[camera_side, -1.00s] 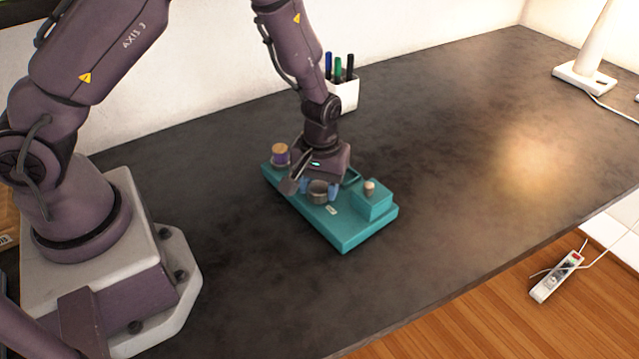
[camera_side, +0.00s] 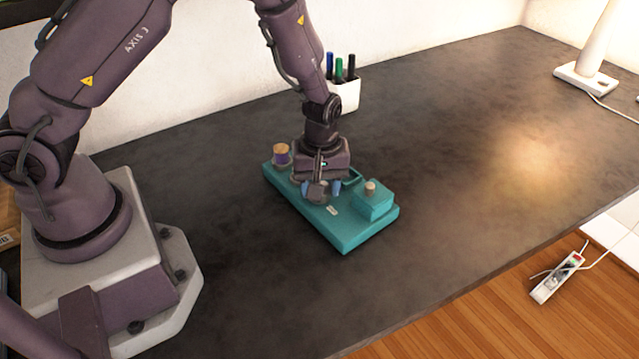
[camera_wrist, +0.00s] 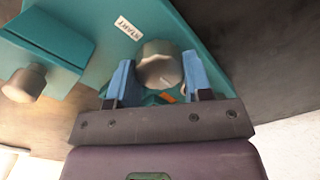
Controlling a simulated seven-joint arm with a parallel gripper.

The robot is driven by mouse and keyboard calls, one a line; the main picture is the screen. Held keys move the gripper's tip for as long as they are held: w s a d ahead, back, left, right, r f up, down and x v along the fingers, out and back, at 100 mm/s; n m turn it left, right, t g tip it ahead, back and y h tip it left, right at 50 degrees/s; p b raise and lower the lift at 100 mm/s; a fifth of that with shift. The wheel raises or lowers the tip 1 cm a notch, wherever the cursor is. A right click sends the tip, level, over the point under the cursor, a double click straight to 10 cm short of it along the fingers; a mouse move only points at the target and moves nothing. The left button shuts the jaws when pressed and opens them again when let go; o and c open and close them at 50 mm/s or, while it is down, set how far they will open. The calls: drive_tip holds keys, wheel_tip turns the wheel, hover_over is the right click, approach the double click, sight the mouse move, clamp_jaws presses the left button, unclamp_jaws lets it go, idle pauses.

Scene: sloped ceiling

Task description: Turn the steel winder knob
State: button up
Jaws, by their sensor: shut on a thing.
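The steel winder knob (camera_wrist: 160,66) is a round grey metal knob on a teal base (camera_side: 335,228) that lies on the dark table. In the wrist view my gripper (camera_wrist: 160,78) has one blue finger on each side of the knob and is shut on it. In the side view my gripper (camera_side: 320,188) points down over the middle of the base, and its wrist partly hides the knob (camera_side: 317,193). A white label reading START (camera_wrist: 130,28) is beside the knob.
A raised teal block (camera_side: 372,203) with a small pale peg stands at the base's right end. A purple spool with a tan top (camera_side: 281,154) stands at its far left. A white pen cup (camera_side: 346,95) is behind.

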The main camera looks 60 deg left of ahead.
drive_tip(key=o, duration=0.9)
wheel_tip(320, 180, up, 13)
drive_tip(key=shift+w, duration=0.1)
drive_tip(key=shift+d, duration=0.1)
